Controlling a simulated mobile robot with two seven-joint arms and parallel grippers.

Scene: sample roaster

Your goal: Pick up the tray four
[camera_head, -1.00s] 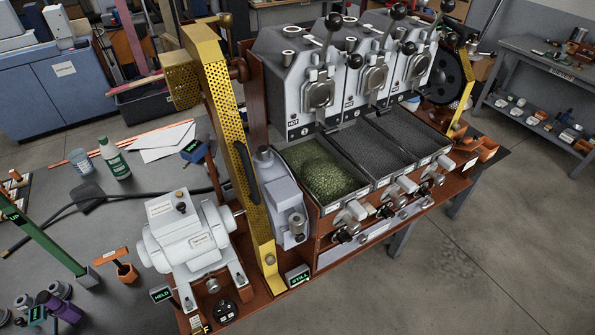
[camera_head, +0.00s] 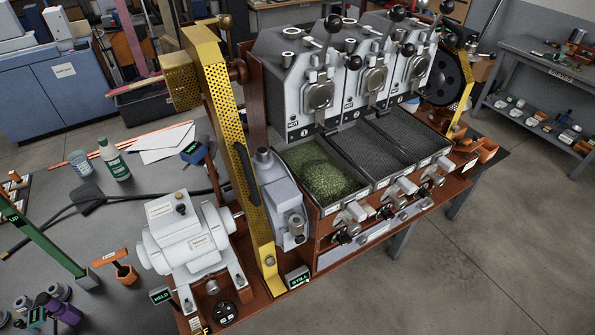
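Three square trays sit side by side in front of the roaster. The left tray (camera_head: 291,159) holds a mound of green beans (camera_head: 328,181). The middle tray (camera_head: 372,158) and the right tray (camera_head: 412,134) show dark, flat floors with no mound in them. I cannot make out a number four on any tray. Neither of my grippers is in view.
Three roaster heads (camera_head: 318,95) stand behind the trays, and handles (camera_head: 352,213) stick out in front. A yellow guard (camera_head: 222,100) and a grey-white motor (camera_head: 190,240) stand left. A green bottle (camera_head: 114,160) is on the table. Open floor lies at right.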

